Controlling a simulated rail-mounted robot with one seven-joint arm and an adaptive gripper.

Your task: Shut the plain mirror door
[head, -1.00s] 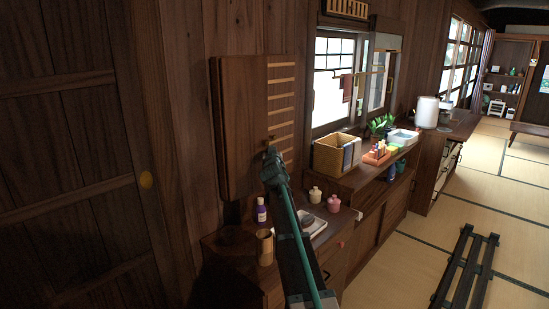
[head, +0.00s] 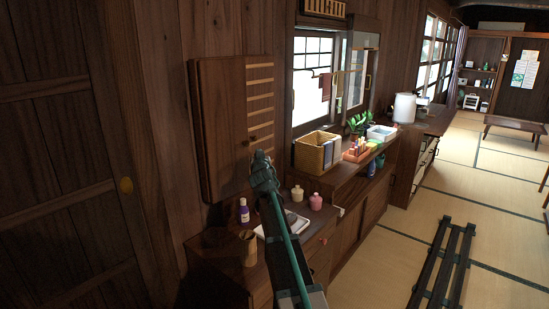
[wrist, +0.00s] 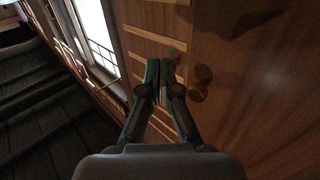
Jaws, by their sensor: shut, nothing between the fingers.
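A dark wooden wall cabinet hangs left of the window in the head view. Its plain door (head: 223,130) has a smooth face and stands beside a slatted panel (head: 260,100) with pale horizontal strips. I cannot tell whether a gap remains at the plain door's edge.
Below is a counter with a purple bottle (head: 243,210), a wooden cup (head: 248,248), a white tray (head: 297,228) and small jars (head: 316,201). A basket (head: 317,152) stands farther right.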

